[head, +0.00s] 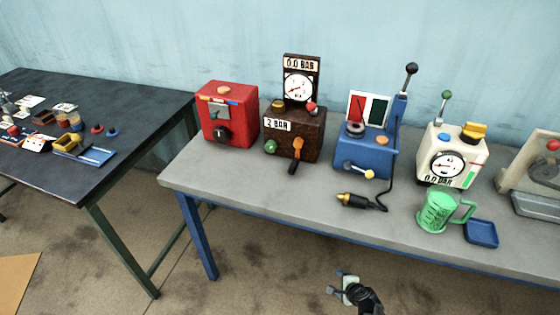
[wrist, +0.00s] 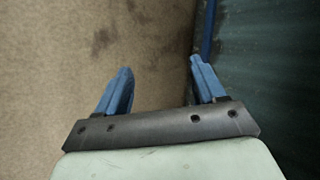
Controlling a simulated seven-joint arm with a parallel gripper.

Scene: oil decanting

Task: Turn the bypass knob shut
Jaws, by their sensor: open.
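No knob carries a readable bypass label, so I cannot tell which one it is. A red box (head: 240,118) has a black knob (head: 221,134) on its front. A brown box (head: 306,142) with a gauge (head: 298,87) reading 0.0 BAR has a green knob (head: 271,146) and an orange-topped handle (head: 296,153). A blue unit (head: 376,158) has a yellow-ended knob (head: 369,174) and a tall black-ball lever (head: 410,70). A cream unit (head: 470,152) has a gauge and a yellow cap (head: 474,131). My gripper (head: 340,282) is open and empty, low in front of the bench; its blue fingers (wrist: 160,72) show apart.
The grey bench (head: 230,181) carries all the units. A dark table (head: 130,105) with small parts stands left.

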